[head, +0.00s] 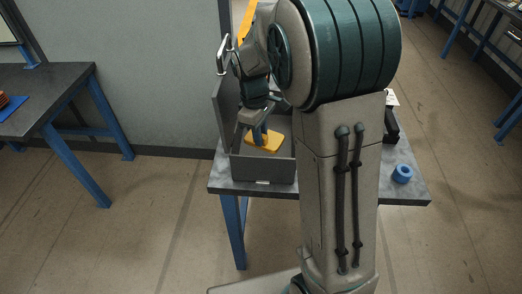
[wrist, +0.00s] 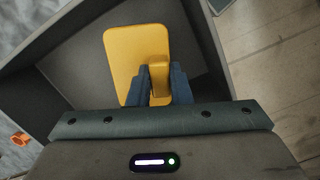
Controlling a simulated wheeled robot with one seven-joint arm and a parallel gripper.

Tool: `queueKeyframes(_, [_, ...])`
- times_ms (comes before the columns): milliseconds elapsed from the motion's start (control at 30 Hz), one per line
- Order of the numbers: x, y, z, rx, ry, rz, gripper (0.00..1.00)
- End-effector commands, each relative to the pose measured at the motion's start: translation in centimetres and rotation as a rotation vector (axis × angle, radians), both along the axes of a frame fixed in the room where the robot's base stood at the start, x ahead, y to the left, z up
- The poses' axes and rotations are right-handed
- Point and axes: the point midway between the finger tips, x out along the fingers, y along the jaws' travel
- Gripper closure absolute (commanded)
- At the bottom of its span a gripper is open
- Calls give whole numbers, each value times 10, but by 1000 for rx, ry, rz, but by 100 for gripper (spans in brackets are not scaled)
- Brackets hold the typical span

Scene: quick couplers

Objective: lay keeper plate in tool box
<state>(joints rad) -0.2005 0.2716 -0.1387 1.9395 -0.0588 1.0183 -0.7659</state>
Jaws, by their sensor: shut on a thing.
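The keeper plate (wrist: 134,48) is a yellow rounded plate with a raised block on its face. It also shows in the head view (head: 270,142), low inside the tool box. My gripper (wrist: 159,90) is shut on the plate's raised block, with a blue finger on each side. In the head view my gripper (head: 260,131) reaches down into the box. The tool box (head: 262,168) is a dark grey open box on the table, its lid raised at the left. I cannot tell whether the plate touches the box floor.
The box stands on a grey table (head: 225,183) with blue legs. A blue ring-shaped part (head: 402,174) lies at the table's right. My arm hides the table's middle. Another table (head: 45,90) stands at the left. An orange part (wrist: 20,138) shows outside the box.

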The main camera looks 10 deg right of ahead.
Motion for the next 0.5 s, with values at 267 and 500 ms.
queueKeyframes(267, [0,0,-33,0,0,-1,100])
queueKeyframes(500, [0,0,-63,-1,1,0,100])
